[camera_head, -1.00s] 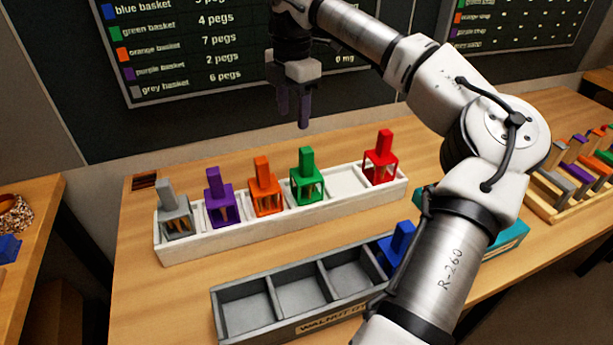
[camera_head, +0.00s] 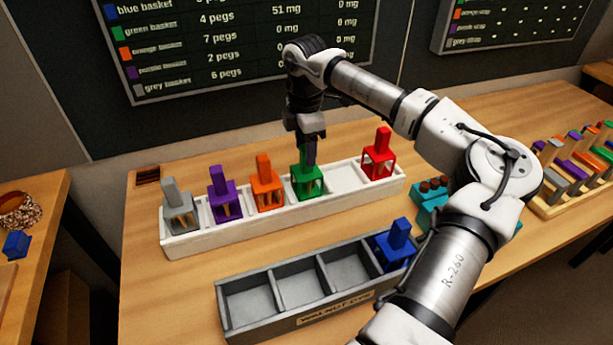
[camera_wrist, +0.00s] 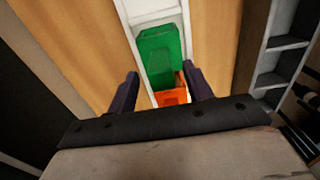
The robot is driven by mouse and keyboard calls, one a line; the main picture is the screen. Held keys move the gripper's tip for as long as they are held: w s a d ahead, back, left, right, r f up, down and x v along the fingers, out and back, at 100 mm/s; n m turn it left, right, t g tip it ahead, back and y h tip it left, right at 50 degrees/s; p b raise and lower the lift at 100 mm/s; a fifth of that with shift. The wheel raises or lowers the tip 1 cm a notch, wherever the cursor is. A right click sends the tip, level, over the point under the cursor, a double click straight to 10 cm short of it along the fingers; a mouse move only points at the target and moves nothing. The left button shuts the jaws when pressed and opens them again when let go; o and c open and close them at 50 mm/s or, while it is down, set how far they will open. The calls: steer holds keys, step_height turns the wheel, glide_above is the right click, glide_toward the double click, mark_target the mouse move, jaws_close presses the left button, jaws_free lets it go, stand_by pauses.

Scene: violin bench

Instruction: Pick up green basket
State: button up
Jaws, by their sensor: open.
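The green basket (camera_head: 307,183) stands upright in the white compartment tray, between the orange basket and an empty compartment. Its upright handle is partly hidden by my gripper in the head view. My gripper (camera_head: 308,160) is right at the handle, pointing down. In the wrist view, the green basket's handle (camera_wrist: 158,58) lies ahead between my two spread dark fingers (camera_wrist: 160,92), with a gap on each side. My gripper is open and holds nothing.
The white tray (camera_head: 283,219) also holds grey (camera_head: 180,212), purple (camera_head: 224,199), orange (camera_head: 266,190) and red (camera_head: 378,160) baskets. A grey compartment tray (camera_head: 262,326) stands in front, with a blue basket (camera_head: 396,246) at its right end. A teal block (camera_head: 428,221) is partly behind my arm.

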mark_target(307, 170)
steer(key=shift+s+d+f+p, duration=0.1)
steer(key=shift+f+p, duration=0.4)
steer(key=shift+f, duration=1.25)
jaws_close()
